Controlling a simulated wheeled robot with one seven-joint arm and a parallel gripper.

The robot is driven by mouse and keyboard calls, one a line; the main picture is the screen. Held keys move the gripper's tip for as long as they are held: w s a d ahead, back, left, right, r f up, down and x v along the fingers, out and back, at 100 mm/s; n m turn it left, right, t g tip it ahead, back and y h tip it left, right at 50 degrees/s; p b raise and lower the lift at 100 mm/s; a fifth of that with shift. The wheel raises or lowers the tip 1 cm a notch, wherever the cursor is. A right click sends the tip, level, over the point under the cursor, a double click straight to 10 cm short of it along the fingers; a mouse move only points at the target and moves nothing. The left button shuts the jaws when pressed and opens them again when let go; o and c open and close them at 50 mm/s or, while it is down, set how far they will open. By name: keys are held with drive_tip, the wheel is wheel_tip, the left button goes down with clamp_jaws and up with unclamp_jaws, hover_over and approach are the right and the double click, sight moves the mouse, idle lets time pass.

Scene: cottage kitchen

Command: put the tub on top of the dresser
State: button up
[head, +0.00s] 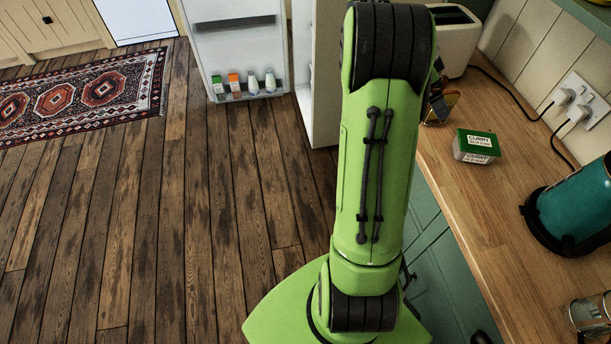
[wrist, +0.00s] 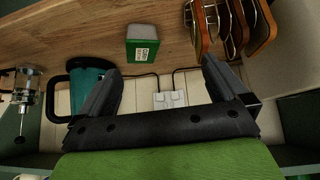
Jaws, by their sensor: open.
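The tub (head: 477,146) is a small green and white box with a "CURRY" label. It stands on the wooden counter, near the wall. In the wrist view, where the scene looks upside down, the tub (wrist: 142,42) is beyond my fingertips, within the span between them and not touching either. My gripper (wrist: 160,66) is open, with nothing between its fingers. I cannot make out a dresser in either view.
A teal kettle (head: 577,207) and a glass press (head: 590,312) stand nearer on the counter (head: 500,235). A toaster (head: 455,40) and a rack of boards (wrist: 235,25) stand beyond the tub. Plugged sockets (head: 577,100) are on the wall. The open fridge door (head: 237,50) is left, above clear floor.

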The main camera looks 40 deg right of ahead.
drive_tip(key=w+a+r+n+t+y, duration=0.1)
drive_tip(key=w+a+r+n+t, duration=0.1)
drive_tip(key=a+n, duration=0.35)
drive_tip(key=w+a+r+n+t, duration=0.1)
drive_tip(key=a+r+n+t, duration=0.15)
drive_tip(key=a, duration=0.65)
drive_tip(key=w+a+r+n+t+y, duration=0.1)
drive_tip(key=w+a+r+n+t, duration=0.15)
drive_tip(key=a, duration=0.45)
drive_tip(key=s+a+f+n+t+y, duration=0.1)
drive_tip(key=s+a+n+y, duration=0.1)
drive_tip(key=s+a+n, duration=0.3)
drive_tip(key=s+a+f+n+t+y, duration=0.1)
drive_tip(key=s+a+n, duration=0.5)
drive_tip(key=a, duration=0.8)
drive_tip(key=shift+n+y, duration=0.75)
drive_tip(key=shift+y, duration=0.05)
drive_tip(key=shift+a, duration=0.1)
drive_tip(key=shift+s, duration=0.1)
